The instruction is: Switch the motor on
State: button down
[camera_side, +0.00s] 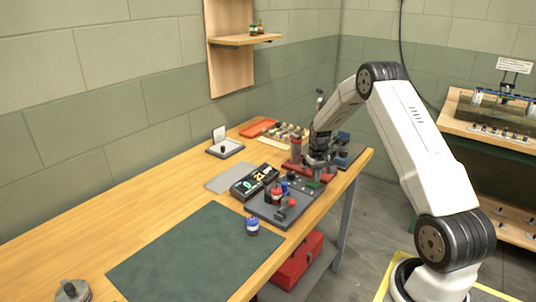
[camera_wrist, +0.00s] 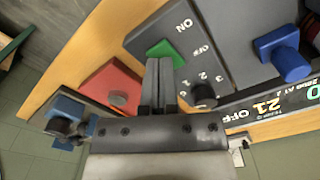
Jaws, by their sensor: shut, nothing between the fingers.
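A green rocker switch (camera_wrist: 165,50) sits on the dark control panel (camera_wrist: 215,45), beside the printed words ON and OFF. The display box (camera_wrist: 275,108) shows "21 OFF" in the wrist view; it also stands on the bench in the side view (camera_side: 255,183). My gripper (camera_wrist: 159,62) is shut and empty, its fingertips at the near edge of the green switch; I cannot tell if they touch it. In the side view my gripper (camera_side: 318,172) is low over the panel (camera_side: 302,185). A black knob (camera_wrist: 204,95) marked with numbers is right of the fingers.
A red block (camera_wrist: 112,82) with a grey knob lies left of the fingers, and a blue fixture (camera_wrist: 68,115) beyond it. A blue part (camera_wrist: 286,55) stands right of the panel. A grey plate with a red-handled lever (camera_side: 285,208) is near the front edge. The green mat (camera_side: 195,250) is mostly clear.

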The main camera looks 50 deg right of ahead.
aim_at(313, 186)
jog(key=shift+f, duration=0.75)
dwell(0.7)
jog(key=shift+r, duration=3.5)
jog(key=shift+w+a+r, duration=0.15)
jog(key=shift+a, duration=0.4)
jog(key=a+r+n, duration=0.2)
jog(key=a+r, duration=0.1)
jog(key=a, duration=0.9)
jog(key=s+a+n+t, duration=0.1)
jog(key=s+a+n, duration=0.1)
jog(key=s+a, duration=0.4)
jog(key=s+a+r+n+t, duration=0.1)
jog(key=s+a, duration=0.5)
jog(key=a, duration=0.9)
jog(key=shift+s+a+r+n+t, duration=0.15)
jog(key=shift+s+r+n+t, duration=0.15)
jog(key=shift+s+n, duration=0.15)
